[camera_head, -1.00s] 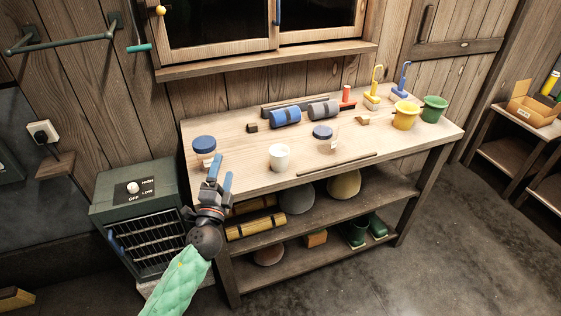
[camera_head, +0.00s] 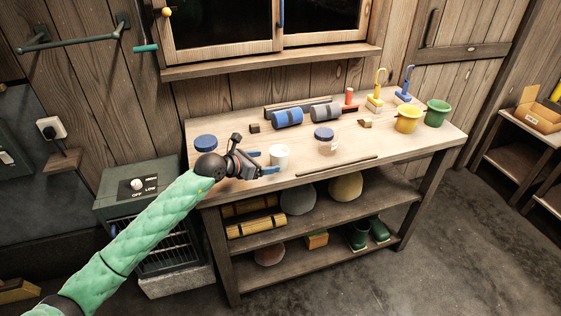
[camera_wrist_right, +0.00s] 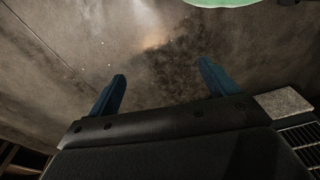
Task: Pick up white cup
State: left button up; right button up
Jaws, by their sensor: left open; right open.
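The white cup (camera_head: 281,156) stands upright on the wooden workbench (camera_head: 240,140), near its front edge. My left gripper (camera_head: 264,162) is open, with blue fingertips pointing right, just left of the cup at about its height. One finger is toward the back and the other toward the front of the cup; I cannot tell whether either touches it. In the right wrist view my right gripper (camera_wrist_right: 160,92) is open and empty above a grey-brown floor. The right arm does not show in the head view.
A blue-lidded jar (camera_head: 206,146) stands behind my left wrist, and another blue-lidded jar (camera_head: 325,143) stands right of the cup. A thin dark stick (camera_head: 336,166) lies along the front edge. Yellow (camera_head: 407,122) and green (camera_head: 436,117) pots stand at the right end.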

aim_at(272, 160)
pick_arm(q)
jog(key=shift+w+d, duration=0.2)
jog(key=shift+d, duration=0.1)
jog(key=shift+p+x, duration=0.45)
jog(key=shift+x, duration=0.3)
jog(key=p+x, duration=0.2)
jog(key=x, duration=0.2)
jog(key=shift+w+d+f+p, duration=0.1)
jog(key=shift+d+f+p, duration=0.05)
jog(key=shift+p, duration=0.25)
jog(key=shift+w+d+f, duration=0.25)
jog(key=shift+d+f, duration=0.05)
pick_arm(e)
notch_tip(272, 160, down, 9)
jog(key=s+d, duration=0.1)
jog(key=d, duration=0.1)
jog(key=shift+s+t, duration=0.15)
jog(key=shift+t, duration=0.25)
pick_arm(q)
jog(key=shift+c, duration=0.2)
jog(key=c, duration=1.1)
pick_arm(e)
jog(key=shift+d, duration=0.15)
